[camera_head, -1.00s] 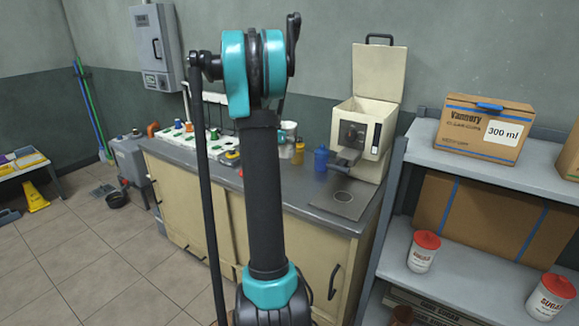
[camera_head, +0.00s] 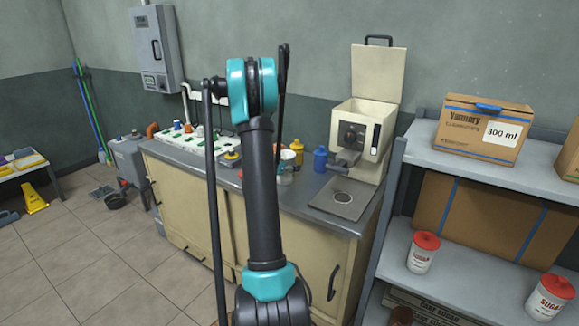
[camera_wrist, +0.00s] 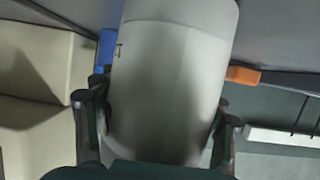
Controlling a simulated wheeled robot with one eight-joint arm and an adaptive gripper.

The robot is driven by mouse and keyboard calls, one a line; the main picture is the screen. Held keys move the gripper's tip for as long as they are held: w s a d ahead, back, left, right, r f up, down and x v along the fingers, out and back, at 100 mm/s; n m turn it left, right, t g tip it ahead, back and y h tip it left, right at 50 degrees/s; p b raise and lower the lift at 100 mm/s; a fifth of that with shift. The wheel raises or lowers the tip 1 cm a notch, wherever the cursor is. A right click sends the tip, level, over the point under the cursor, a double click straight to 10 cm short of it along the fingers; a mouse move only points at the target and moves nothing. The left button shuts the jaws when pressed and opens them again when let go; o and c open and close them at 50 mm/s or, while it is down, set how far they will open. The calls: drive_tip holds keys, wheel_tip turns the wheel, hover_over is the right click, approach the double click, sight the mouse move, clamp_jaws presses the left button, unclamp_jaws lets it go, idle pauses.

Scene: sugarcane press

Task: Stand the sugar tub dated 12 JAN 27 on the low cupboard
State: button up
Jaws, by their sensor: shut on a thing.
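My gripper (camera_wrist: 158,108) is shut on a plain white round tub (camera_wrist: 170,75) in the wrist view, one finger on each side. Its label and date do not show; only a small dark mark is visible near its left edge. In the head view my arm hides most of the gripper and the held tub. Two white sugar tubs with red lids, one (camera_head: 422,253) and another (camera_head: 551,298), stand on the shelf at right; their dates are too small to read. A low beige cupboard (camera_head: 300,255) with a grey top stands in the middle, behind my arm.
A beige press machine (camera_head: 363,135) with its lid up stands on the cupboard top. A blue bottle (camera_head: 321,159) and a yellow bottle (camera_head: 297,152) stand left of it. A carton (camera_head: 484,130) sits on the upper shelf. The grey top (camera_head: 300,200) looks clear near its front edge.

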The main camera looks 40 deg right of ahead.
drive_tip(key=o, duration=1.7)
drive_tip(key=v, duration=1.2)
drive_tip(key=s+a+f+n+y, duration=0.2)
drive_tip(key=s+a+n+y, duration=0.2)
drive_tip(key=s+a, duration=0.4)
drive_tip(key=s+a+f+n+y, duration=0.3)
drive_tip(key=s+a, duration=0.6)
drive_tip(key=a, duration=0.5)
drive_tip(key=s+a+f+n+y, duration=0.3)
drive_tip(key=s+a+n+y, duration=0.2)
drive_tip(key=s+a, duration=0.3)
drive_tip(key=a+n, duration=0.1)
drive_tip(key=a, duration=0.3)
drive_tip(key=shift+s+n+g+y, duration=0.3)
drive_tip(key=shift+s+g, duration=0.05)
drive_tip(key=shift+g, duration=0.05)
